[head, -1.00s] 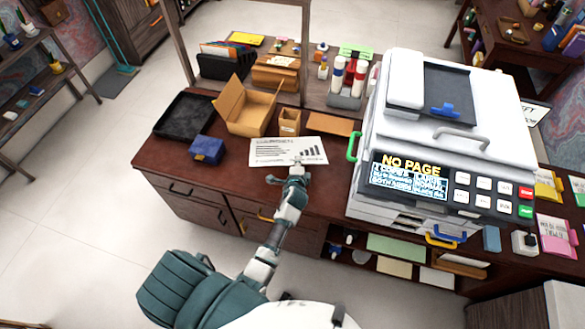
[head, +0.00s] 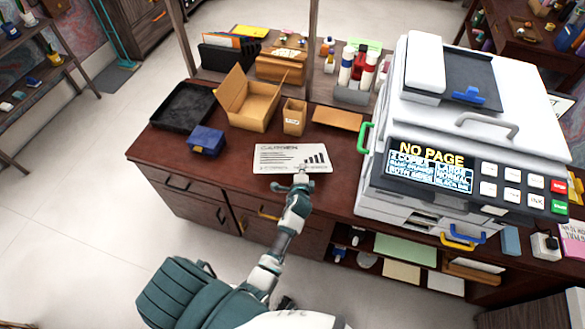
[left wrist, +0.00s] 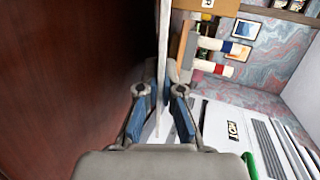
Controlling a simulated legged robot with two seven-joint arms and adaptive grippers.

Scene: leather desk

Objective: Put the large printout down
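The large printout (head: 291,158) is a white sheet with text lines and a small bar chart. It shows over the front middle of the desk (head: 222,180), face up. My left gripper (head: 302,173) is at its front edge. In the left wrist view the printout (left wrist: 163,45) is seen edge-on as a thin white strip between the two fingers of the gripper (left wrist: 162,80), which look closed on it. The sheet lies roughly parallel to the desktop (left wrist: 70,80); I cannot tell how large the gap below it is. My right gripper is not in view.
A large printer (head: 455,130) showing "NO PAGE" stands to the right. Bare desktop lies left of the sheet.

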